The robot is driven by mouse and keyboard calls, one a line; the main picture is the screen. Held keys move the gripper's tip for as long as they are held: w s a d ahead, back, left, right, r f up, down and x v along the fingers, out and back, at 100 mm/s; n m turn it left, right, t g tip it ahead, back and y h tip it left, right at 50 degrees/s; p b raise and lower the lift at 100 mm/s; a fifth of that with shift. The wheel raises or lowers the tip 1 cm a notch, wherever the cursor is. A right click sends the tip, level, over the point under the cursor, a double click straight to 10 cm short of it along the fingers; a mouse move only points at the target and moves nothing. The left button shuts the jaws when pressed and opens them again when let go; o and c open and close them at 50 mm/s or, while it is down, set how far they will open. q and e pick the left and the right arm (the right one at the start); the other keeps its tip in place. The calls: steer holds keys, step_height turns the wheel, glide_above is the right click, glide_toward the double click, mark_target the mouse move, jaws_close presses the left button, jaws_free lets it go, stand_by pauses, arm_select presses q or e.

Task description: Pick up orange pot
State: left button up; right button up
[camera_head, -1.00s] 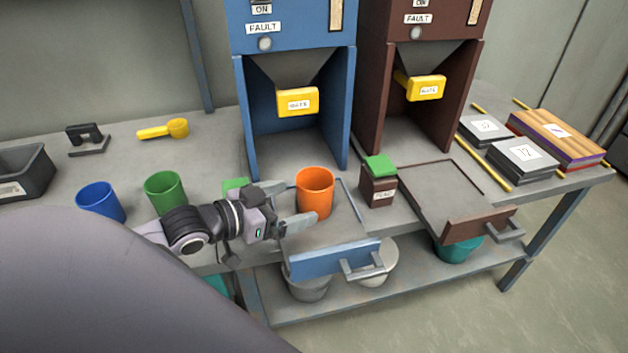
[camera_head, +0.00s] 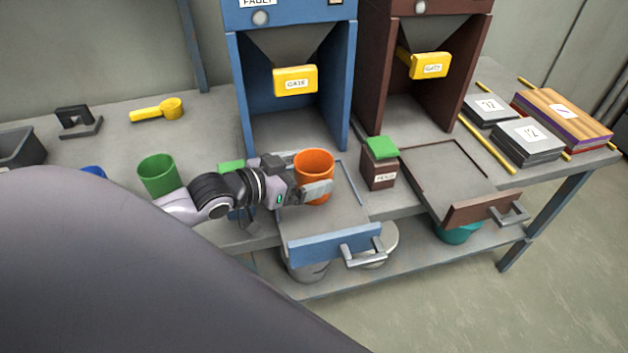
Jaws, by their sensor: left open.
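The orange pot (camera_head: 314,166) stands upright on the pulled-out tray of the blue machine (camera_head: 335,222). My left gripper (camera_head: 312,184) reaches in from the left at the pot. Its jaws are open, with one finger across the near lower side of the pot. The other finger is mostly hidden behind the pot or the wrist, so I cannot tell whether either finger touches it. My right gripper is not in view.
A green pot (camera_head: 159,175) and a partly hidden blue pot (camera_head: 94,171) stand left of my arm. A brown box with a green lid (camera_head: 379,165) stands right of the orange pot. The brown machine's tray (camera_head: 440,178) is also pulled out. A yellow scoop (camera_head: 160,109) lies behind.

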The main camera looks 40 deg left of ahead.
arm_select(q)
steer(key=shift+x, duration=1.3)
steer(key=shift+c, duration=0.3)
steer(key=c, duration=1)
steer(key=shift+r, duration=0.2)
